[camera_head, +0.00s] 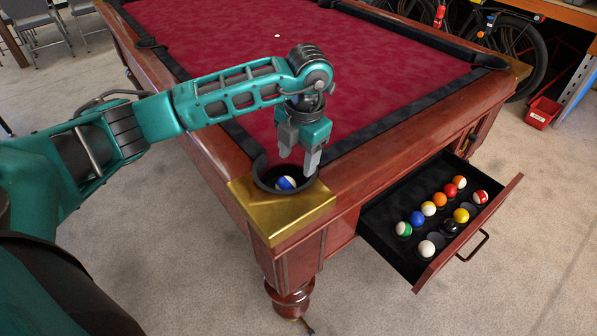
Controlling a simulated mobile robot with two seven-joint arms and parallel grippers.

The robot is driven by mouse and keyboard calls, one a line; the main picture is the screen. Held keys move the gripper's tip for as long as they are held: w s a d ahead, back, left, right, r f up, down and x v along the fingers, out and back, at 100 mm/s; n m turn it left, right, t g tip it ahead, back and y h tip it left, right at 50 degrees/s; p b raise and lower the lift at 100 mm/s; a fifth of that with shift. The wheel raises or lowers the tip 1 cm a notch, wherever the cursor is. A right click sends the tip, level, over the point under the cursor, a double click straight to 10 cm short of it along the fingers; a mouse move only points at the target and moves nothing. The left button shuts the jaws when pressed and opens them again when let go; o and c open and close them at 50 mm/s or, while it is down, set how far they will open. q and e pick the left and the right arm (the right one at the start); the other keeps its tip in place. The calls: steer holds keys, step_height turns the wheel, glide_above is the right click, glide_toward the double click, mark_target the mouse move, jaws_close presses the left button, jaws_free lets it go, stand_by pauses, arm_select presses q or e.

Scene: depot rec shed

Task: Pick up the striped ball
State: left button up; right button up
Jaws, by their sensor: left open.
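A blue and white striped ball (286,183) sits in the corner pocket (263,178) of the pool table, at the near corner. My left gripper (298,162) points down just above the pocket, with its fingers spread and nothing between them. The ball lies below the fingers and looks apart from them. The pocket rim hides its lower part. My right gripper is not in view.
The pool table (350,75) has red cloth and wooden rails. An open drawer (376,219) at its right end holds several balls, some striped, such as a green and white one (403,229). Chairs (35,25) stand back left; a red bin (541,112) is at right.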

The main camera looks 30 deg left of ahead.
arm_select(q)
steer(key=a, duration=0.2)
glide_above(286, 180)
steer(key=d, duration=0.1)
steer(key=shift+y, duration=0.4)
steer(key=f, duration=0.5)
steer(key=shift+s+f, duration=0.2)
steer(key=shift+f, duration=0.15)
steer(key=shift+w+a+f, duration=0.1)
steer(key=shift+a+f, duration=0.05)
steer(key=shift+f, duration=0.8)
steer(key=shift+w+a+f, duration=0.1)
steer(key=shift+a+f, duration=0.05)
steer(key=shift+f, duration=0.85)
steer(key=shift+a+f, duration=0.15)
steer(key=shift+f, duration=0.8)
steer(key=shift+c, duration=0.4)
steer(key=c, duration=0.6)
steer(key=shift+c, duration=0.3)
steer(key=shift+r, duration=0.2)
